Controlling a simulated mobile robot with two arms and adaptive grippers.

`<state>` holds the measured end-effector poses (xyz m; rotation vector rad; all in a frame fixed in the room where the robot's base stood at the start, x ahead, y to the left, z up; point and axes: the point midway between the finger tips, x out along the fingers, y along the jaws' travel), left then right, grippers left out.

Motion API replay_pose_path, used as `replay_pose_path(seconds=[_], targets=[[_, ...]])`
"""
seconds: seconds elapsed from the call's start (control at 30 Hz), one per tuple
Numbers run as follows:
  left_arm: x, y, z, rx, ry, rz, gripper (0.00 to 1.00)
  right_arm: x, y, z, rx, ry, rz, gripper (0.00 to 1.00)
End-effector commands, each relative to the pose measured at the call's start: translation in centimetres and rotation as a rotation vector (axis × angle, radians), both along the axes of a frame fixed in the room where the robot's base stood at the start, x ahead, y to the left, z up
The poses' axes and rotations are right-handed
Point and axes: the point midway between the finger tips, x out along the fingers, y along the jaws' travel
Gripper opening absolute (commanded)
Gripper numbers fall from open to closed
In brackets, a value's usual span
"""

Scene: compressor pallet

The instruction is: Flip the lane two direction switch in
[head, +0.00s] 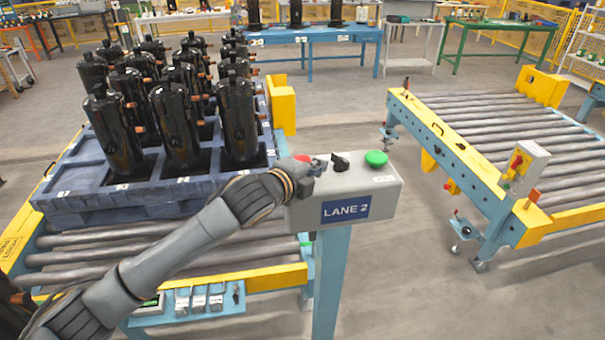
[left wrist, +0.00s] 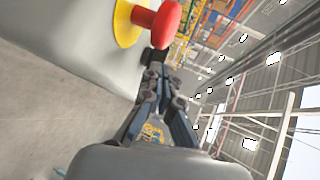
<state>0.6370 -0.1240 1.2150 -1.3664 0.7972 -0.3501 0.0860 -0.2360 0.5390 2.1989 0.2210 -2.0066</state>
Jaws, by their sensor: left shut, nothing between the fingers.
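The grey LANE 2 control box (head: 380,192) stands on a blue post in the middle of the head view. On its top are a black direction switch (head: 340,161), a green button (head: 376,158) at the right and a red button (head: 302,158) at the left, partly hidden by my gripper. My left gripper (head: 321,163) is shut and empty just left of the black switch; I cannot tell whether they touch. In the left wrist view the shut fingers (left wrist: 161,78) point past the red button (left wrist: 158,18) toward a dark shape, likely the switch. My right gripper is out of view.
A blue pallet (head: 180,190) with several black compressors stands on a roller conveyor behind my arm at the left. Another roller conveyor (head: 490,120) with yellow ends is at the right. Open floor lies between them. Worktables stand at the back.

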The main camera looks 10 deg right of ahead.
Motion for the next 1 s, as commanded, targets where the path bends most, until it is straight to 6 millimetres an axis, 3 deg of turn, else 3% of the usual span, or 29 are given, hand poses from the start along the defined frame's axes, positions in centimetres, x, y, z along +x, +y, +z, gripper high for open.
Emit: replay_pose_path(seconds=[0.2,0.4,0.8,1.0], targets=[[-2.9,2.8,1.2,0.001,-0.001,0.001,0.0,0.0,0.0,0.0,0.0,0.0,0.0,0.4],[-4.6,4.3,1.9,0.001,-0.001,0.0,0.0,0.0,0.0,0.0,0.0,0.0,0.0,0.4],[-5.1,4.6,2.1,0.0,0.0,0.0,0.0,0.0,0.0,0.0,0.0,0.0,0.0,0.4],[-5.6,4.7,1.3,-0.024,0.038,0.015,0.0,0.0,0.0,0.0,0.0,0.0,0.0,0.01]])
